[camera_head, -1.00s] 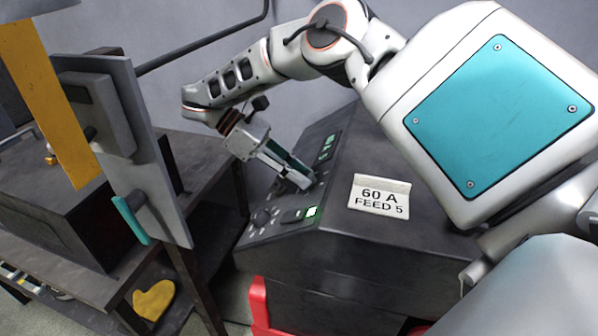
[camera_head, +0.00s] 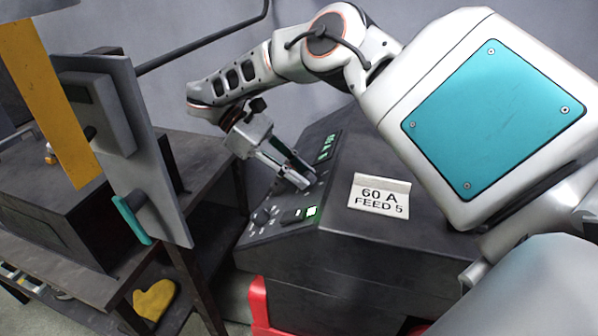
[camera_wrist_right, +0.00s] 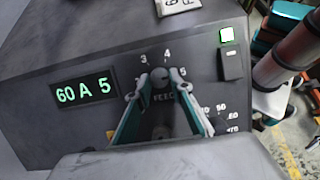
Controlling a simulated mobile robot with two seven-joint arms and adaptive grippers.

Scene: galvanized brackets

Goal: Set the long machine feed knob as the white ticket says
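The white ticket (camera_head: 379,196) lies on the dark machine's (camera_head: 400,245) top and reads "60 A FEED 5". A corner of it shows in the wrist view (camera_wrist_right: 178,6). The feed knob (camera_wrist_right: 161,76) is on the sloping panel, with numbers around it and "FEED" printed below. The green display (camera_wrist_right: 84,90) reads "60 A 5". My right gripper (camera_head: 303,183) is at the panel. In the right wrist view its fingertips (camera_wrist_right: 162,80) are on both sides of the knob; whether they press on it is unclear. My left gripper is not in view.
A lit green button (camera_head: 312,211) and a switch sit on the panel near the knob. A grey upright plate with a teal handle (camera_head: 130,220) stands left of the machine.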

